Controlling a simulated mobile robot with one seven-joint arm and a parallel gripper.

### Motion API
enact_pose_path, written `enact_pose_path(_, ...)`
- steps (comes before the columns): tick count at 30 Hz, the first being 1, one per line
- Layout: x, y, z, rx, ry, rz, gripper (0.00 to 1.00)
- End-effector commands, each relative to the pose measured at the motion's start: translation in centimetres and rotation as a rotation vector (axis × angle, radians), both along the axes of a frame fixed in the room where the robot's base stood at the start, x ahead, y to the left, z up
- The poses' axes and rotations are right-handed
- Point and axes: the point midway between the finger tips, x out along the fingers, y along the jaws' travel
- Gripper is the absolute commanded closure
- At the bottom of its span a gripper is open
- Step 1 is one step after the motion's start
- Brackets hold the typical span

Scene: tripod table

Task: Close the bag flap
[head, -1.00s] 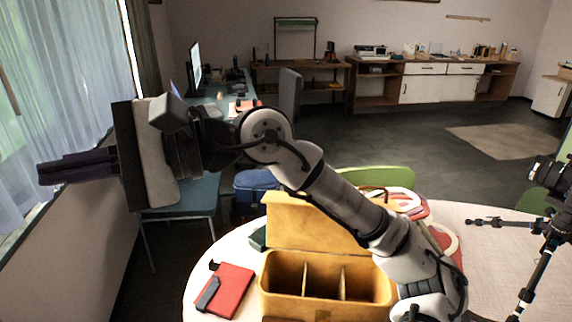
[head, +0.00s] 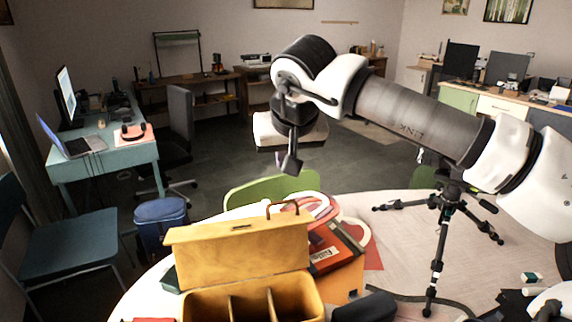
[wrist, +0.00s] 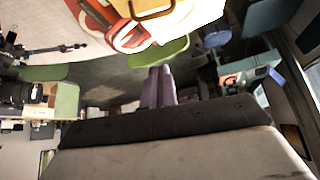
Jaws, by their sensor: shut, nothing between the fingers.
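The tan bag (head: 199,308) stands on the round table with its divided compartments exposed. Its flap (head: 240,247) is raised upright along the back edge, with a brown handle (head: 283,208) at its top. A pale, overlit panel at the top of the wrist view looks like the flap (wrist: 190,22). My gripper hangs beyond and above the bag, apart from the flap. Its purple fingers (wrist: 158,72) are together and empty in the wrist view; in the head view they are mostly hidden behind my wrist.
A red book (head: 335,248) and red and white looped items (head: 318,203) lie right of the flap. A black tripod (head: 440,235) stands on the table's right side. A green chair (head: 262,190) is behind the table. Open space lies above the bag.

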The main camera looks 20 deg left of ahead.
Motion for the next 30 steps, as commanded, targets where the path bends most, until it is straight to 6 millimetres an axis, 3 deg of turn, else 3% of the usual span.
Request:
enact_pose_path(12,3.5,2.5,-6.9,0.003,0.003,0.003,1.0)
enact_pose_path(19,1.1,0.9,-7.5,0.004,0.003,0.003,1.0)
enact_pose_path(30,0.4,0.5,-7.8,0.006,0.003,0.003,1.0)
